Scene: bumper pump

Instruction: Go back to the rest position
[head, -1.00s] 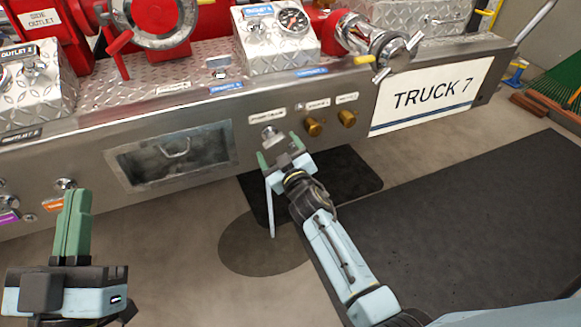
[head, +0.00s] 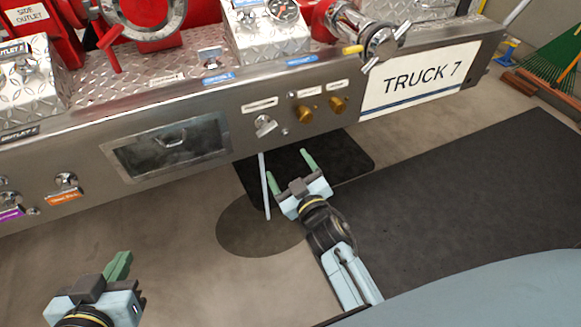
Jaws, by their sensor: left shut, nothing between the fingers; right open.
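My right gripper (head: 291,171) is open and empty. It is in front of and below the truck's bumper panel (head: 70,150), apart from it, over the dark mat.
Two brass knobs (head: 305,112) sit right of the silver knob. A thin pale rod (head: 265,188) hangs below the panel beside my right gripper. Dark mats (head: 450,190) cover the right floor. A green rake (head: 552,62) stands far right.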

